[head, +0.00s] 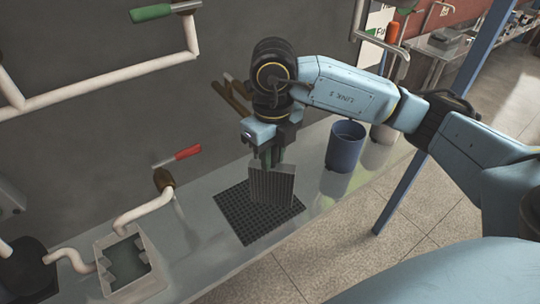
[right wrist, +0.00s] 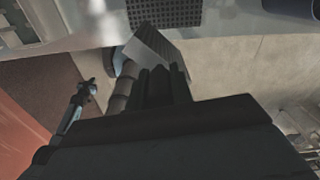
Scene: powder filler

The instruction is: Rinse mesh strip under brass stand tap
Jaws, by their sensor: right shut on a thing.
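My right gripper (head: 272,158) is shut on a grey ribbed strip (head: 271,187), which looks like the mesh strip. The strip hangs upright over a black perforated mat (head: 232,214); I cannot tell whether its lower edge touches the mat. In the right wrist view the strip (right wrist: 155,45) sticks out beyond the dark fingers (right wrist: 160,84). Brass-coloured pipes (head: 232,98), perhaps the stand tap, show by the wall behind my right gripper, partly hidden by it. My left gripper is not in view.
A red-handled valve (head: 165,179) on a white pipe stands at left, above a pale open basin (head: 131,262). A blue cup (head: 345,147) stands right of the mat, with a pale cup (head: 378,148) beyond. A blue post (head: 420,165) rises at the counter's front.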

